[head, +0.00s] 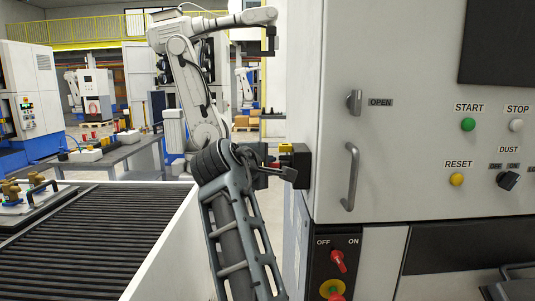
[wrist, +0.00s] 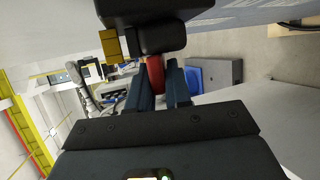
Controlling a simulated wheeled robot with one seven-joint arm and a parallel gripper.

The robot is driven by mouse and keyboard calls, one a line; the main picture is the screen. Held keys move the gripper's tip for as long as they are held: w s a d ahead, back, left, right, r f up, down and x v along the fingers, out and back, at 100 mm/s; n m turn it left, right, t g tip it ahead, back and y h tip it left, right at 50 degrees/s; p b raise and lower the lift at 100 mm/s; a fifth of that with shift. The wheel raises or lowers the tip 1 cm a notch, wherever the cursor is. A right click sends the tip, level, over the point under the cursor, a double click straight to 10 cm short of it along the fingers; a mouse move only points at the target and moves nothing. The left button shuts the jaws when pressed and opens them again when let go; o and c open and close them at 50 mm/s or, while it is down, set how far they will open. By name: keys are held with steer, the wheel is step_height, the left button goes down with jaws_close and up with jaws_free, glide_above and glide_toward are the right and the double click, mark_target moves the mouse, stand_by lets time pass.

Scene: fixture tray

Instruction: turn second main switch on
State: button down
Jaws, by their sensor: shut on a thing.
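A black switch box (head: 300,166) sticks out from the left side of the grey machine cabinet, with a yellow part (head: 285,149) beside it. In the wrist view the black box (wrist: 157,38) has a red switch handle (wrist: 155,74) below it. My gripper (wrist: 158,72) is shut on this red handle, one dark finger on each side. In the head view my gripper (head: 272,170) is beside the box, and the handle is mostly hidden. The handle's on or off position cannot be told.
The cabinet front (head: 420,160) carries a grey door handle (head: 351,177), green START button (head: 468,124), yellow RESET button (head: 456,179) and black DUST knob (head: 508,180). A red OFF/ON switch (head: 338,261) is on the lower panel. A slatted conveyor (head: 80,235) lies left of my arm.

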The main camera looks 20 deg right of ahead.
steer(key=g+y, duration=0.1)
steer(key=n+g, duration=0.1)
steer(key=g, duration=0.1)
steer(key=shift+w+d+r+y, duration=0.1)
steer(key=shift+w+r+y, duration=0.1)
steer(key=shift+r+y, duration=0.2)
steer(key=g, duration=0.1)
steer(key=g+y, duration=0.1)
steer(key=g, duration=0.1)
steer(key=shift+w+d+r+n+y, duration=0.1)
steer(key=shift+w+r+n+y, duration=0.2)
steer(key=shift+n, duration=0.1)
steer(key=g, duration=0.2)
steer(key=n+g+y, duration=0.1)
steer(key=g, duration=0.1)
steer(key=shift+w, duration=0.25)
steer(key=shift+d+y, duration=0.1)
steer(key=shift+y, duration=0.2)
steer(key=shift+w+f+g, duration=0.1)
steer(key=shift+g, duration=0.4)
steer(key=c, duration=1.1)
jaws_free()
steer(key=shift+c, duration=0.2)
steer(key=v, duration=0.8)
